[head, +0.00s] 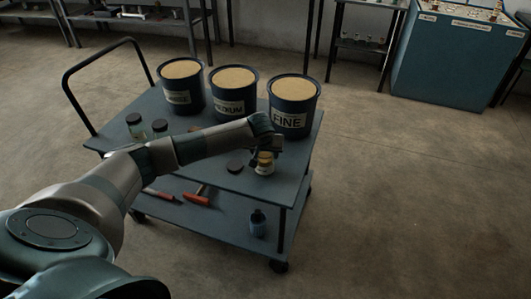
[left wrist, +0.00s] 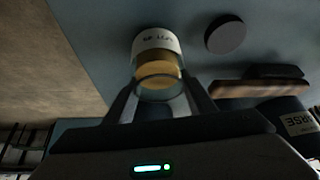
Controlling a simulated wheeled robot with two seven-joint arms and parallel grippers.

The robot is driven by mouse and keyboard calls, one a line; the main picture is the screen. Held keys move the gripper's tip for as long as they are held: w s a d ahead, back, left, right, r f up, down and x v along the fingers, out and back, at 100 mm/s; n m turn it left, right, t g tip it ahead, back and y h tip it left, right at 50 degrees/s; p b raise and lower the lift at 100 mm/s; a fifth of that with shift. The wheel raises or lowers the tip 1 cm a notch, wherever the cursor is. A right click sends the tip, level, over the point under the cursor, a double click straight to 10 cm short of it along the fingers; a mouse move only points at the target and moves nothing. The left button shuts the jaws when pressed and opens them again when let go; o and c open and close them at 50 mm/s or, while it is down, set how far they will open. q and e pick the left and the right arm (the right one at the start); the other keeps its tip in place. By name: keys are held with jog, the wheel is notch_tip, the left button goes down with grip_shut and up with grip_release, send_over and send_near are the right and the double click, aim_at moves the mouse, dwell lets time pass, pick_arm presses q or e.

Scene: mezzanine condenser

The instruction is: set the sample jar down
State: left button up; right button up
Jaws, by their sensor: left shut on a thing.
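The sample jar (head: 265,167), a small clear jar with a pale label and tan contents, is at the front right of the blue cart's top (head: 215,150). My left gripper (head: 268,151) is shut on it from above. In the left wrist view, the jar (left wrist: 157,62) sits between the two fingers (left wrist: 158,98). Whether its base touches the cart top is unclear. A dark round lid (head: 234,166) lies just left of the jar; it also shows in the left wrist view (left wrist: 225,34). My right gripper is not in view.
Three dark tubs of tan material stand along the cart's back, including one marked FINE (head: 290,119). Two small dark-lidded jars (head: 135,124) (head: 160,127) stand at the left. The lower shelf (head: 228,213) holds orange-handled tools (head: 196,196) and a bottle (head: 258,223).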

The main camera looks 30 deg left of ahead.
pick_arm(q)
jog(key=shift+f, duration=0.15)
jog(key=o, duration=1.2)
jog(key=shift+s+d+r, duration=0.15)
jog(key=shift+s+r, duration=0.05)
jog(key=shift+r, duration=0.45)
jog(key=b+v, duration=0.1)
jog(key=v, duration=1)
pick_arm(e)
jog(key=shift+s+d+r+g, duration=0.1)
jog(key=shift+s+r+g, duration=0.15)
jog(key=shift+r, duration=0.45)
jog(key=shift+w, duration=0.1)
